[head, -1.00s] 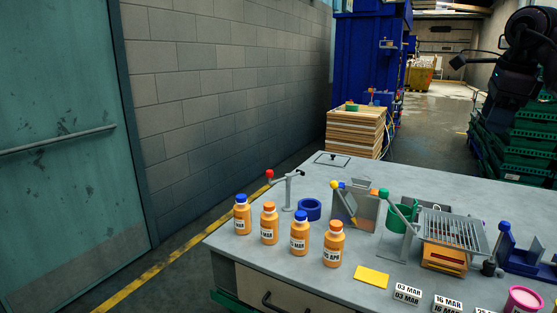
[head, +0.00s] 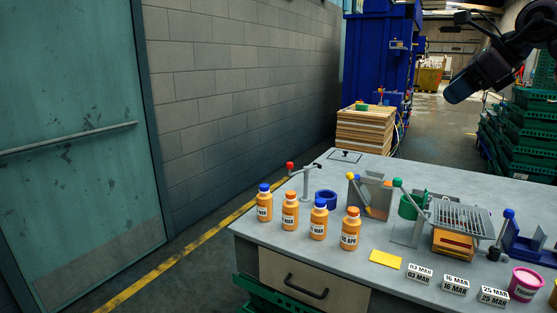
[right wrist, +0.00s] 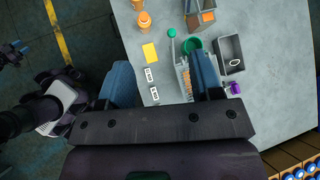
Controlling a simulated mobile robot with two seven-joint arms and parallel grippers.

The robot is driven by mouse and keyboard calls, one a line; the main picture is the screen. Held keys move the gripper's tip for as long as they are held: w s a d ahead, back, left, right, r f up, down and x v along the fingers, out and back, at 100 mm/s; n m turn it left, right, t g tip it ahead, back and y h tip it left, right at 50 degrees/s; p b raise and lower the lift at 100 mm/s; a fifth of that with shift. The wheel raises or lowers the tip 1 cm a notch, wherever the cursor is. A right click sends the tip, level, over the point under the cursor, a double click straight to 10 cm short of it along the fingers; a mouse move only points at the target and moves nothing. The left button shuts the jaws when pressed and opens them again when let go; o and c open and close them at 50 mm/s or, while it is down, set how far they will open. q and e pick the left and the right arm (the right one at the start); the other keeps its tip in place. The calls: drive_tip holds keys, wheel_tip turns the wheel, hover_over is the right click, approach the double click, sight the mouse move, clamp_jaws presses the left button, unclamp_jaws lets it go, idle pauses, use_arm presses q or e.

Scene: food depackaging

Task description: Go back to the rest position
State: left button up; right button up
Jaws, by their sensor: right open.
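My right gripper (head: 456,90) is raised at the upper right of the head view, seen side-on, well above the bench. In the right wrist view its two blue fingers (right wrist: 162,70) stand wide apart, with nothing between them. They point down over the grey workbench (head: 270,235), with only air between them and the things on it.
Several orange bottles (head: 318,222) with blue or orange caps stand at the bench's left. A yellow card (head: 385,259), date blocks (head: 455,285), a pink tub (head: 524,284) and a metal rack (head: 460,217) are further right. Green crates (head: 530,140) are stacked behind.

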drive_tip(key=a+r+t+y, duration=0.1)
drive_tip(key=a+r+y, duration=0.2)
drive_tip(key=a+y, duration=0.35)
drive_tip(key=a+f+m+t+y, duration=0.2)
drive_tip(key=a+f+m+y, duration=0.45)
drive_tip(key=a, duration=0.45)
drive_tip(key=s+d+f+m+t+h, duration=0.25)
drive_tip(key=f+m+h, duration=0.25)
drive_tip(key=f+m, duration=0.6)
drive_tip(key=s+d+f+m+t+h+b, duration=0.1)
drive_tip(key=s+f+m+t+h, duration=0.2)
drive_tip(key=f+m, duration=0.85)
drive_tip(key=s+d+f+m+t+h, duration=0.15)
drive_tip(key=f+m+h, duration=0.55)
drive_tip(key=f, duration=0.8)
drive_tip(key=s+d+f+m+g+h, duration=0.1)
drive_tip(key=s+f+m+g, duration=0.2)
drive_tip(key=s+f, duration=0.9)
drive_tip(key=s+d+f+m+g+h+b, duration=0.1)
drive_tip(key=s+f+m, duration=0.5)
drive_tip(key=s+f, duration=0.6)
drive_tip(key=s+d+g+h, duration=0.1)
drive_tip(key=s+g, duration=0.1)
drive_tip(key=s, duration=0.3)
drive_tip(key=shift+m, duration=0.3)
drive_tip(key=shift+s, duration=0.1)
